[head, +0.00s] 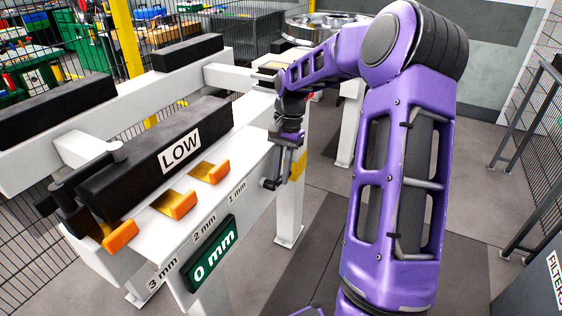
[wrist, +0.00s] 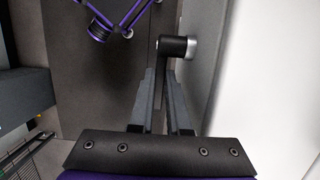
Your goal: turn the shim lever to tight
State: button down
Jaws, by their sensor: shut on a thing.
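My gripper (head: 276,180) hangs fingers-down at the right end of the white frame, beside its front face. In the wrist view the two grey fingers (wrist: 170,80) converge on a short black knob with a silver end, which I take to be the shim lever (wrist: 176,46). The gripper is shut on it. In the head view the lever's dark end (head: 267,184) shows small at the fingertips; the rest of the lever is hidden. No "tight" mark is legible.
A black block marked LOW (head: 180,152) lies on the white frame. Orange-ended shims (head: 212,173) project above the 1, 2 and 3 mm marks. A green sign (head: 212,254) reads 0 mm. A metal wheel (head: 325,24) stands behind. Open floor (head: 318,230) lies right of the frame.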

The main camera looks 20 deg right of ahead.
dwell(0.3)
jog(key=c, duration=1.2)
grip_release()
jog(key=shift+o, duration=0.2)
jog(key=p+v, duration=0.2)
jog(key=v, duration=1.5)
jog(key=shift+d+r, duration=0.15)
jog(key=shift+d, duration=0.1)
jog(key=shift+w, duration=0.1)
